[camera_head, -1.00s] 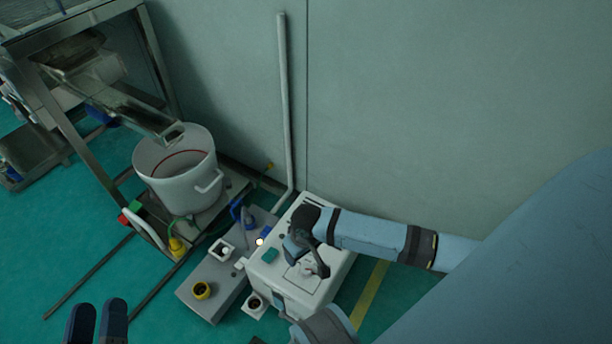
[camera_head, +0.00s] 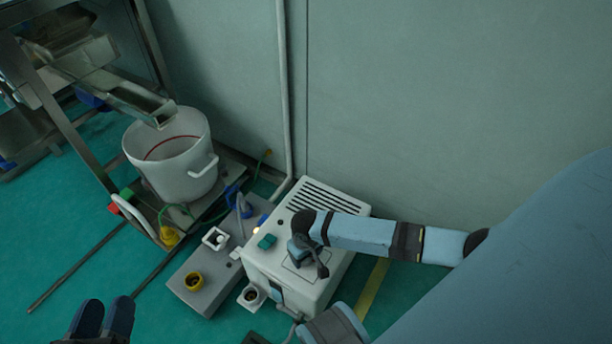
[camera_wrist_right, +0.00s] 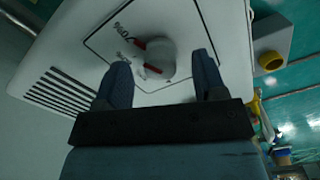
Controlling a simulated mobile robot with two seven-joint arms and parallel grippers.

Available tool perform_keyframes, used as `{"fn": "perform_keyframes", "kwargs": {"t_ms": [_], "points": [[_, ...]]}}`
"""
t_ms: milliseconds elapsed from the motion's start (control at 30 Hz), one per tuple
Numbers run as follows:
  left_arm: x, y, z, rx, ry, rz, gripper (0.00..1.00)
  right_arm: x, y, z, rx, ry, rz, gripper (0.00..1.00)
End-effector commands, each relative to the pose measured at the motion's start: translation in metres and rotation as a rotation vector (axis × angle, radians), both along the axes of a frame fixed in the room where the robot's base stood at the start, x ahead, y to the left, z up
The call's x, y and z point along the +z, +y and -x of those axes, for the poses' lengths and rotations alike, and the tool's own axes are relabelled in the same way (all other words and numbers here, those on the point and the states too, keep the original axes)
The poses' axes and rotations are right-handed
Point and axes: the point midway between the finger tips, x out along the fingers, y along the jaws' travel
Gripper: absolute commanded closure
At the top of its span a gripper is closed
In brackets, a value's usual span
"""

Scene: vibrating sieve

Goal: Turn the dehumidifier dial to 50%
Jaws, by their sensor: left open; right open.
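The dehumidifier (camera_head: 262,258) is a white box on the floor by the wall, with a slotted vent on top. In the right wrist view its white dial (camera_wrist_right: 160,60) has red marks and sits inside a black-outlined panel with a printed percent label. My right gripper (camera_head: 310,262) is over the panel. In that wrist view its open fingers (camera_wrist_right: 162,75) are on either side of the dial, with gaps visible; contact cannot be told. The dial is hidden in the head view. My left gripper (camera_head: 102,318) is open and empty at the bottom left.
A grey control box (camera_head: 205,272) with a yellow-ringed knob (camera_head: 194,281) stands left of the dehumidifier. A white pot (camera_head: 185,180) stands under the metal sieve chute (camera_head: 130,98). A vertical pipe (camera_head: 284,90) runs along the wall. Green floor is free at the lower left.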

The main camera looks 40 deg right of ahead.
Motion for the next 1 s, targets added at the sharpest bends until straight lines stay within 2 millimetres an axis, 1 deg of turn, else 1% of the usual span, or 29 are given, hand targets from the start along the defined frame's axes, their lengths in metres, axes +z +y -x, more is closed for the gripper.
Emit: {"fn": "perform_keyframes", "kwargs": {"t_ms": [33,100,433,467,500,667,867,1000], "points": [[-0.0053,-0.0001,-0.0001,-0.004,0.005,-0.005,0.57,-0.0076,-0.0001,-0.0002,0.0,0.0,0.0,0.36],[-0.0079,-0.0002,-0.0001,-0.007,0.014,-0.013,0.57,-0.0112,0.0001,-0.0003,0.0,-0.001,0.0,0.36],[-0.0088,-0.0003,0.0,-0.011,0.022,-0.017,0.57,-0.0132,0.0002,-0.0002,0.0,-0.001,-0.001,0.36],[-0.0088,-0.0003,0.0,-0.011,0.022,-0.017,0.57,-0.0132,0.0002,-0.0003,0.0,-0.001,-0.001,0.38],[-0.0088,-0.0003,0.0,-0.011,0.022,-0.017,0.57,-0.0132,0.0002,-0.0002,0.0,-0.001,-0.001,0.47],[-0.0088,-0.0003,-0.0001,-0.011,0.02,-0.018,0.57,-0.0132,0.0002,-0.0002,0.0,-0.001,-0.001,0.84],[-0.0073,-0.0003,-0.0002,-0.011,0.021,-0.018,0.57,-0.0125,0.0,-0.0001,0.006,-0.001,0.0,0.85],[0.0003,-0.0003,-0.0003,-0.007,0.017,-0.011,0.57,-0.0107,-0.0003,-0.0001,0.035,0.001,0.001,0.85]]}}
